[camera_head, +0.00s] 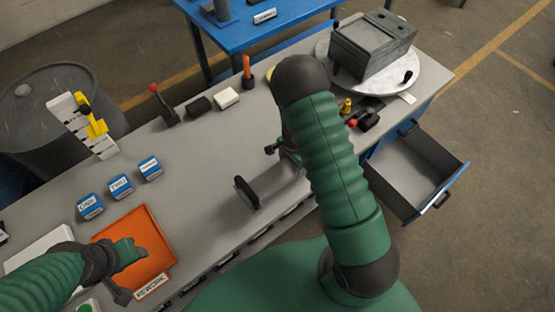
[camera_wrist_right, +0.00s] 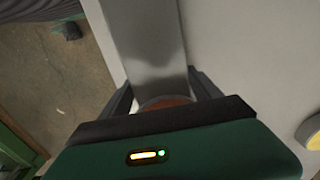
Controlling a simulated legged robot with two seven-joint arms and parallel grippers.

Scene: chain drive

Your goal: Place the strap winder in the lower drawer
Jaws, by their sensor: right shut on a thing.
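What looks like the strap winder is a grey metal bar with a black end piece (camera_head: 247,193), at the front of the grey bench in the head view. In the right wrist view its flat grey bar (camera_wrist_right: 155,45) runs up from between the fingers. My right gripper (camera_wrist_right: 165,100) is shut on it; in the head view my arm largely hides this gripper. An open drawer (camera_head: 445,196) with a blue front and grey, empty inside juts from the bench's right end. My left gripper (camera_head: 128,272) is over the orange tray, its finger opening unclear.
The orange REWORK tray (camera_head: 161,228) and several blue-labelled boxes (camera_head: 121,186) are at left. A grey metal box (camera_head: 372,45) stands on a round turntable (camera_head: 432,75) at the back right. Small dark parts (camera_head: 369,119) lie near the drawer. The bench middle is mostly clear.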

